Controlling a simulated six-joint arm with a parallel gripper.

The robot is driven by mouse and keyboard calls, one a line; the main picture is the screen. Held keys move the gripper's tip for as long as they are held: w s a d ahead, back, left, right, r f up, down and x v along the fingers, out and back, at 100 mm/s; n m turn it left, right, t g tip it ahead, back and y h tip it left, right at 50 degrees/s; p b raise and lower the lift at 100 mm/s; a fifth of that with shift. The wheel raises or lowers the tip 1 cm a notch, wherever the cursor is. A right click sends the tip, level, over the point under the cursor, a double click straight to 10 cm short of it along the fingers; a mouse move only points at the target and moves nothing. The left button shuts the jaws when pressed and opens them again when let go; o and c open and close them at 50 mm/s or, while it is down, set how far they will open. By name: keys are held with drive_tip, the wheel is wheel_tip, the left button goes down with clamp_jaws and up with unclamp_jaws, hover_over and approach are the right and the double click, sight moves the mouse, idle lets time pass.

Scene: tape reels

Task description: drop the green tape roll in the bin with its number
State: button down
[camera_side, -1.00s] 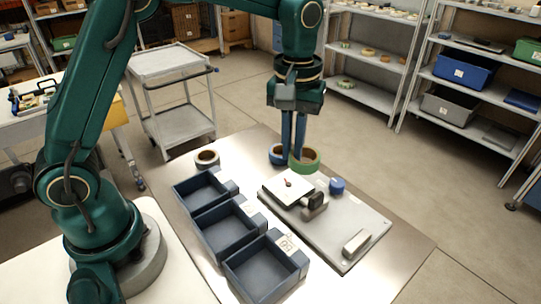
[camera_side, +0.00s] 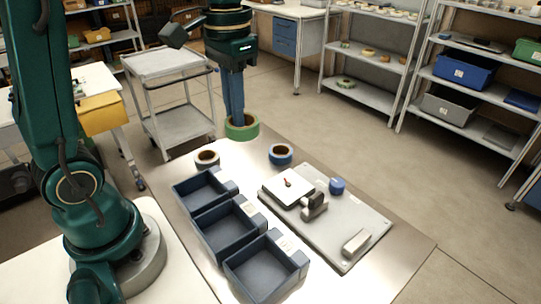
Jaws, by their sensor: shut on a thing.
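The green tape roll (camera_side: 243,132) hangs at the tips of my gripper (camera_side: 237,120), above the far end of the metal table. My gripper is shut on the roll's wall. Three dark blue bins stand in a row along the table's left side: a far bin (camera_side: 199,191), a middle bin (camera_side: 222,234) and a near bin (camera_side: 258,275). Each has a label tab at its right end; I cannot read the numbers. The insides of the bins that show look empty. My gripper is beyond the far bin and to its right.
A brown-white tape roll (camera_side: 207,158) and a blue tape roll (camera_side: 281,154) lie on the table (camera_side: 395,268). To the right, a grey board (camera_side: 345,222) carries a white pad, a black-handled thing, a small blue object (camera_side: 337,185) and a pale block (camera_side: 356,243).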

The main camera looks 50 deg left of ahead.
idle(0.4)
drive_tip(key=shift+w+f+n, duration=0.1)
drive_tip(key=shift+f+n, duration=0.05)
drive_tip(key=shift+n, duration=0.75)
drive_tip(key=s+d+f+m, duration=0.1)
drive_tip(key=s+d, duration=0.3)
drive_tip(key=d, duration=0.4)
drive_tip(key=s+d+f+m, duration=0.15)
drive_tip(key=s+d, duration=0.25)
drive_tip(key=d, duration=0.4)
drive_tip(key=shift+n, duration=0.35)
drive_tip(key=shift+w+d+f, duration=0.1)
drive_tip(key=shift+d+f, duration=0.05)
drive_tip(key=shift+f, duration=2.6)
drive_tip(key=c, duration=0.9)
unclamp_jaws()
